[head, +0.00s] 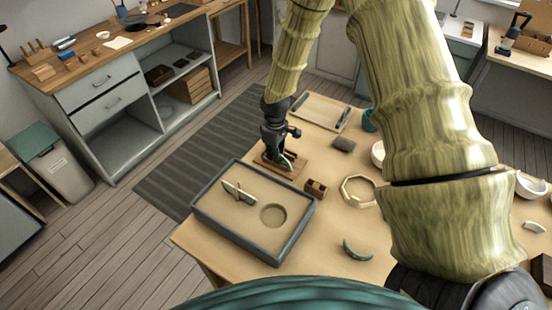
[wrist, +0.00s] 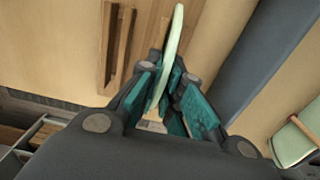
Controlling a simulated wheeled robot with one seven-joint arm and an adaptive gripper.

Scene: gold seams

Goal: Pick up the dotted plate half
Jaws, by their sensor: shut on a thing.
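My gripper (head: 281,158) is shut on a thin, pale green plate half (wrist: 170,50). The plate half stands on edge between the teal finger pads in the wrist view, and its upper part sticks out past them. No dots can be made out on it from this angle. A slotted wooden rack (wrist: 118,40) is just beside the plate half; whether they touch I cannot tell. In the head view the rack (head: 297,171) lies under my gripper. Another pale green piece (head: 238,195) stands in the sand tray (head: 278,256), and also shows in the wrist view (wrist: 291,146).
The tray is close to the rack's near side. A small wooden block (head: 316,188), a pale ring-shaped frame (head: 357,191), a dark block (head: 343,145) and a green curved shard (head: 356,250) lie on the table. A wooden tray (head: 320,111) is behind. Bare tabletop lies around the shard.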

